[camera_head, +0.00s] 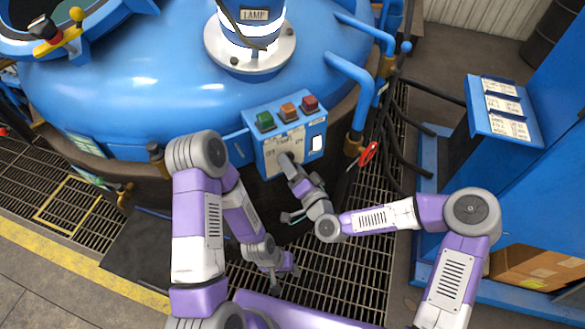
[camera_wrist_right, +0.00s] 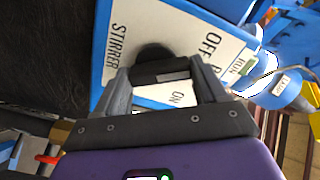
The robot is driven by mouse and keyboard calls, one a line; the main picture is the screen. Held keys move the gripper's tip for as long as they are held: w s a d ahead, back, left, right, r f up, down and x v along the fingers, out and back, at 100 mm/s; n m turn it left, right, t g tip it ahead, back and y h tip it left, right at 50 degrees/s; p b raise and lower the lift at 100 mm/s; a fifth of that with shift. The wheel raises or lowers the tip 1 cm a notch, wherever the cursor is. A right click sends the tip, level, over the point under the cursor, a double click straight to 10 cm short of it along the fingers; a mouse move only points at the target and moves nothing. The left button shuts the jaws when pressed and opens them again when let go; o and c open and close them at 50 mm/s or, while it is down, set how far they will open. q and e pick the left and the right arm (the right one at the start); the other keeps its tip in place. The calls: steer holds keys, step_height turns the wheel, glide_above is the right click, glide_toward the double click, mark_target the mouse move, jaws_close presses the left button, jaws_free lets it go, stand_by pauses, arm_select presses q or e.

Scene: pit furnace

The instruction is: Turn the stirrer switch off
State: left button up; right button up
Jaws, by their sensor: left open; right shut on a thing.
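The stirrer switch (camera_wrist_right: 158,70) is a black knob on a white plate lettered STIRRER, OFF and ON in the right wrist view. My right gripper (camera_wrist_right: 161,80) is shut on the knob, with one finger on each side. Which mark the knob points to is hard to tell. In the head view the blue control box (camera_head: 258,152) carries the switch plate (camera_head: 285,147), and my right gripper (camera_head: 287,161) hides the knob there. My left gripper (camera_head: 280,281) is open and empty, low over the floor grating and away from the box.
Green (camera_head: 265,121), orange (camera_head: 288,111) and red (camera_head: 310,103) buttons top the control box. The blue furnace lid (camera_head: 130,85) lies behind it. Red-handled pliers (camera_head: 368,153) hang to the right, near dark hoses. A blue cabinet (camera_head: 545,180) stands at far right.

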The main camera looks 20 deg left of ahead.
steer(key=shift+n+b, duration=0.55)
steer(key=shift+n, duration=0.65)
steer(key=o, duration=1)
steer(key=shift+o, duration=0.2)
steer(key=v, duration=0.7)
steer(key=shift+s+d+p, duration=0.15)
steer(key=shift+s+p, duration=0.05)
steer(key=shift+p, duration=0.2)
